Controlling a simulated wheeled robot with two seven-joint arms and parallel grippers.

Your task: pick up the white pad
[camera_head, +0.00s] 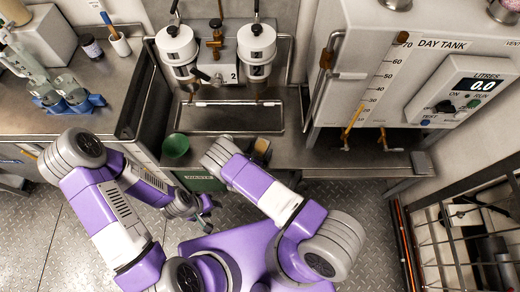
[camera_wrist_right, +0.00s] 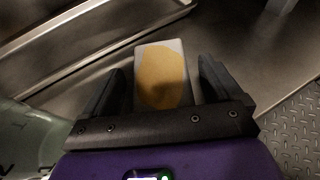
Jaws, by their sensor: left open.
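The white pad (camera_wrist_right: 163,75) is a small pale block with a large yellow-orange oval patch on its face. In the right wrist view it lies on the steel surface between the two dark fingers of my right gripper (camera_wrist_right: 158,88), which stand apart with the pad between them. In the head view the pad (camera_head: 262,145) shows as a small tan and white shape at the counter's front, beside my right wrist; the right fingers are mostly hidden there. My left gripper (camera_head: 205,213) is open and empty, low over the floor in front of the counter.
A green cup (camera_head: 175,146) stands on the counter left of the right wrist, above a green waste bin (camera_head: 200,180). A steel drip tray (camera_head: 238,117) lies behind the pad. The day tank (camera_head: 390,70) stands at right. A wire cage (camera_head: 465,235) is at far right.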

